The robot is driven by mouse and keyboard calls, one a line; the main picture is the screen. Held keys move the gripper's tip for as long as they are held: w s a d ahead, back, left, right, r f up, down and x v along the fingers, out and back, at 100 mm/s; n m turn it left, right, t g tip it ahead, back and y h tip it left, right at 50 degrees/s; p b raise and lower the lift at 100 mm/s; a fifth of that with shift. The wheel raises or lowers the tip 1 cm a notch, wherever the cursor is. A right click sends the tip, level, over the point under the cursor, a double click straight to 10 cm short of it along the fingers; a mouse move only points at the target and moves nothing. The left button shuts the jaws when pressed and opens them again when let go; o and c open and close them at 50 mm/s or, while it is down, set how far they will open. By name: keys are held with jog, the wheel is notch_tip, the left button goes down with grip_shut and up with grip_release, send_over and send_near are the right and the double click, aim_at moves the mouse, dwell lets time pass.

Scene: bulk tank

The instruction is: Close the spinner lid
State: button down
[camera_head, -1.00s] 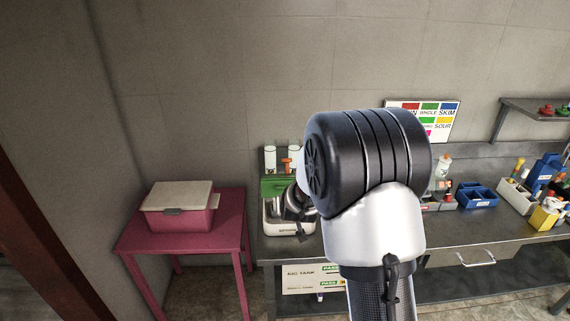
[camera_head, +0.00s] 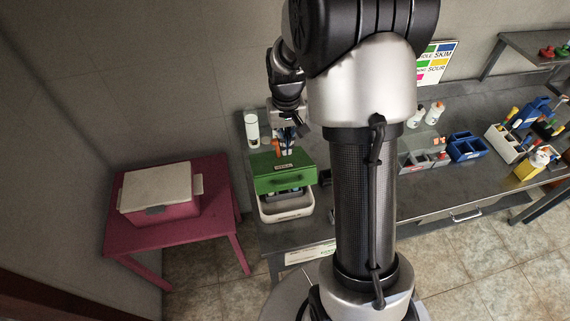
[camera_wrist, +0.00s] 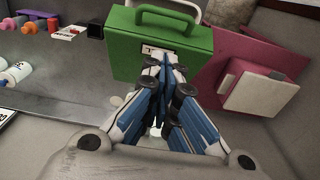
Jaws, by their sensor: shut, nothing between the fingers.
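The spinner is a white box-like base (camera_head: 287,208) with a green lid (camera_head: 284,184), on the left end of the bench. The lid stands raised at the front, with a gap above the base where grey and blue parts show. In the wrist view the green lid (camera_wrist: 198,42) with its handle is straight beyond my fingers. My gripper (camera_head: 289,149) is at the lid's far side, and its shut, empty blue fingers also show in the wrist view (camera_wrist: 163,62). The fingertips are at the lid's small label; I cannot tell whether they touch.
A pink cooler with a white lid (camera_head: 158,188) sits on a pink table (camera_head: 150,237) left of the bench. White bottles (camera_head: 251,128) stand behind the spinner. Blue bins (camera_head: 466,149) and other trays are on the right of the bench (camera_head: 440,192). My arm hides the bench's middle.

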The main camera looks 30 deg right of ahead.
send_over(287, 170)
jog(key=f, duration=0.7)
jog(key=shift+w+a+f, duration=0.2)
jog(key=shift+a+f, duration=0.1)
jog(key=shift+s+a+f, duration=0.2)
jog(key=shift+s+f, duration=0.6)
jog(key=shift+s+a+f, duration=0.1)
jog(key=shift+s+f, duration=0.25)
jog(key=shift+f, duration=0.05)
